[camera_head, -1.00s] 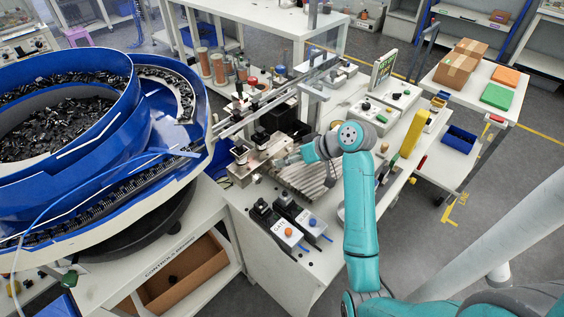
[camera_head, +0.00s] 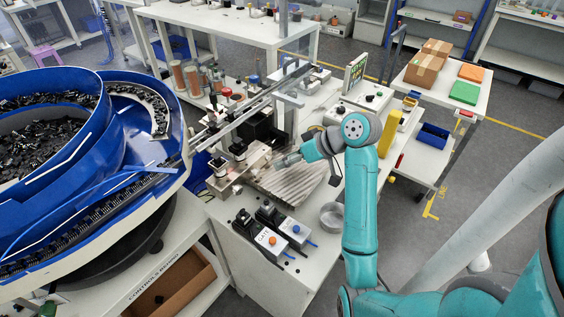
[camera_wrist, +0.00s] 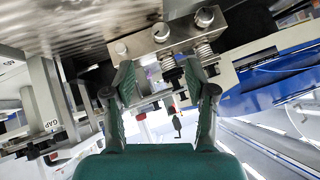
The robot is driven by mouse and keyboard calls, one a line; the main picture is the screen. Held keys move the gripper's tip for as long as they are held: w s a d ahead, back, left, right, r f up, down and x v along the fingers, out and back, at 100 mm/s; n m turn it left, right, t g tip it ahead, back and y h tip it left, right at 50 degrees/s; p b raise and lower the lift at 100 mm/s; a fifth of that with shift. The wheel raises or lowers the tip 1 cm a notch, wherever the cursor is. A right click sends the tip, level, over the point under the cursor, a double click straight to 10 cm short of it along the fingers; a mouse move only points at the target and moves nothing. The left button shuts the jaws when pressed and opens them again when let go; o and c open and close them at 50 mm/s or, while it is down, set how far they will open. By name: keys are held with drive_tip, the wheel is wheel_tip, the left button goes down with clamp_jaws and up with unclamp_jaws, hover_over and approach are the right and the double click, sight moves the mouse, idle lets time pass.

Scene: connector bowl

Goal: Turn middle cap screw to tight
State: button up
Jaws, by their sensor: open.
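A metal block (camera_wrist: 165,40) carries three round screw heads in a row in the wrist view. The middle cap screw (camera_wrist: 160,32) sits between a larger head (camera_wrist: 205,17) on the right and a smaller one (camera_wrist: 121,48) on the left. My gripper (camera_wrist: 160,76) is open, its two green fingers apart, with nothing held between them. In the picture its tips lie below the block and the middle screw; contact is not visible. In the head view the block (camera_head: 238,168) is on the bench, and my gripper (camera_head: 284,161) is to its right. The screws are too small to tell apart there.
A blue bowl feeder (camera_head: 105,190) full of black parts fills the left, its rail leading toward the block. A ribbed metal plate (camera_head: 290,187) lies below my gripper. Two small control boxes (camera_head: 271,240) and a round dish (camera_head: 332,216) stand on the bench's near part.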

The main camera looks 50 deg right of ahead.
sight(258, 173)
drive_tip(key=w+a+f, duration=0.1)
drive_tip(key=w+f, duration=0.1)
drive_tip(key=w+a+f+n+h, duration=0.1)
drive_tip(key=w+f, duration=0.2)
drive_tip(key=w+a+f+h, duration=0.1)
drive_tip(key=w+f, duration=0.1)
drive_tip(key=w, duration=0.1)
drive_tip(key=shift+a+f, duration=0.15)
drive_tip(key=shift+f, duration=0.25)
clamp_jaws()
